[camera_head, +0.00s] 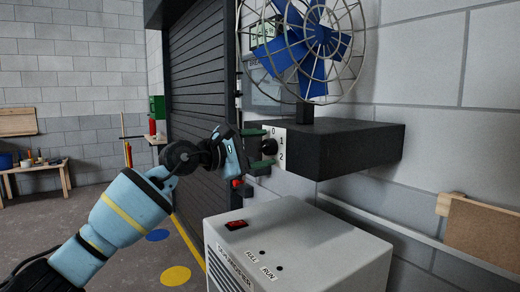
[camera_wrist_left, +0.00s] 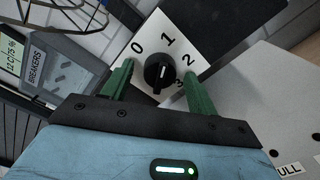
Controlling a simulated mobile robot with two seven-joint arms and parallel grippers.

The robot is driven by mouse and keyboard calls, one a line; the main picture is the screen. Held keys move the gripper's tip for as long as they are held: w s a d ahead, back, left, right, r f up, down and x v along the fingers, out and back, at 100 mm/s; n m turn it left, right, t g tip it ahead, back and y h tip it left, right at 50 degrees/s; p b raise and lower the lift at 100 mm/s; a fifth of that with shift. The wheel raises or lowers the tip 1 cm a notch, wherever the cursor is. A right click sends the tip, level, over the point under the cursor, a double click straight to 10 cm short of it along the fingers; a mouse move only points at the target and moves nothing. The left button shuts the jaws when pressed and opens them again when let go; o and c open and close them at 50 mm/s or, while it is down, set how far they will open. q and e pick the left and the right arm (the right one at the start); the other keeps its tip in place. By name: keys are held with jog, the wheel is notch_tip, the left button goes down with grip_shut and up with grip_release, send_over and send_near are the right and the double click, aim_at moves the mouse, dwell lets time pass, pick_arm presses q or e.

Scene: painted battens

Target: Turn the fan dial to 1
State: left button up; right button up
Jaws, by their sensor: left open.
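The fan dial (camera_head: 269,146) is a round black knob on a white plate at the end of the dark shelf box under the fan (camera_head: 305,45). In the left wrist view the knob (camera_wrist_left: 159,72) sits centrally, with 0, 1, 2 and 3 printed around it. A small light mark shows on the knob; I cannot tell surely which number it points to. My left gripper (camera_head: 258,148) is open, its green fingers on either side of the knob. In the wrist view the fingers (camera_wrist_left: 160,88) appear apart from the knob. My right gripper is not in view.
A pale dehumidifier (camera_head: 300,240) with a red switch (camera_head: 236,225) stands below the dial. The dark box (camera_head: 350,150) juts from the brick wall. A breaker panel (camera_wrist_left: 55,65) is to the left in the wrist view. A dark shutter (camera_head: 200,90) stands behind my arm.

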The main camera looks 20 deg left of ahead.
pick_arm(q)
jog(key=b+v, duration=0.1)
jog(key=v, duration=0.6)
jog(key=shift+s+a, duration=0.25)
jog(key=shift+s, duration=0.1)
